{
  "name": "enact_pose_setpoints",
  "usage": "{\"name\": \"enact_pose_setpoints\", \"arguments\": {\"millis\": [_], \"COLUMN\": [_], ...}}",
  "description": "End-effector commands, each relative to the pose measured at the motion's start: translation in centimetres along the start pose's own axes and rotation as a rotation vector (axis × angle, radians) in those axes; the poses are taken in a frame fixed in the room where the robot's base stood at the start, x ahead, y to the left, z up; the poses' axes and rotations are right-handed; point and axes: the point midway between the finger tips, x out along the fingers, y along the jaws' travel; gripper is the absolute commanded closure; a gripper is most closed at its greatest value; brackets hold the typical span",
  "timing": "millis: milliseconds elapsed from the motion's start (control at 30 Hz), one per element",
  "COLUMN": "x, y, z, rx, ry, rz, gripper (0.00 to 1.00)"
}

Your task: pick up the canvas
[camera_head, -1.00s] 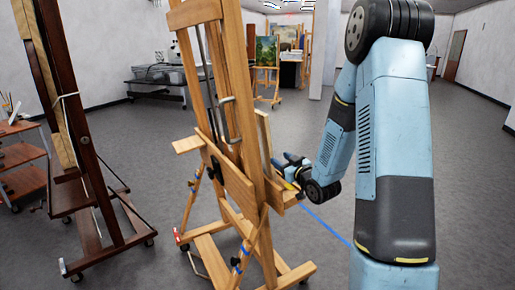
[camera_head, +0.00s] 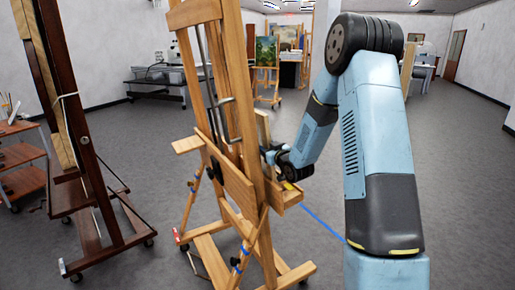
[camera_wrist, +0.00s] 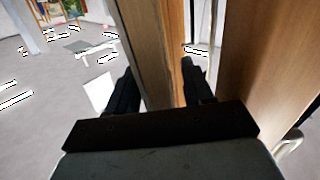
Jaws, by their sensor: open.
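The canvas (camera_head: 263,128) is a small pale panel seen nearly edge-on, standing on the wooden easel (camera_head: 236,190) and partly hidden behind its mast. My gripper (camera_head: 270,155) is beside the canvas's lower part; its fingers are small and partly hidden in the head view. In the wrist view the canvas (camera_wrist: 146,45) shows as an upright panel with a wooden edge. My open gripper (camera_wrist: 158,70) has one dark finger on each side of this panel. I cannot tell whether either finger touches it.
The easel's wood (camera_wrist: 260,60) stands close on the right in the wrist view. A dark easel (camera_head: 85,150) is at the left, by a shelf cart (camera_head: 20,158). A painting on another easel (camera_head: 266,52) is at the back. Grey floor is open at right.

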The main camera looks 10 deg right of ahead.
Motion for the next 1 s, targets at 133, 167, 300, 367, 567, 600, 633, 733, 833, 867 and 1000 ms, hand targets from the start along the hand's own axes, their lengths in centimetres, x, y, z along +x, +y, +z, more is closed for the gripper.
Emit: {"name": "enact_pose_setpoints", "arguments": {"millis": [133, 167, 300, 367, 567, 600, 633, 733, 833, 867, 1000], "x": [1.4, 1.5, 1.7, 1.7, 1.7, 1.7, 1.6, 1.6, 1.6, 1.6, 1.6], "y": [0.0, 0.0, -0.1, -0.1, -0.1, -0.1, -0.1, -0.1, -0.1, -0.1, -0.1], "z": [0.1, 0.1, 0.1, 0.1, 0.1, 0.1, 0.1, 0.1, 0.1, 0.1, 0.1], "rx": [0.001, 0.001, 0.001, 0.001, 0.001, 0.001, 0.001, 0.001, 0.001, 0.001, 0.001], "ry": [-0.002, -0.002, -0.002, -0.002, -0.001, -0.001, -0.001, -0.001, -0.001, -0.001, -0.001], "rz": [0.000, 0.000, 0.000, 0.000, -0.001, -0.001, -0.001, -0.001, -0.001, -0.001, -0.001], "gripper": [0.49, 0.49, 0.49, 0.49, 0.62, 0.66, 0.69, 0.79, 0.88, 0.91, 1.00]}}
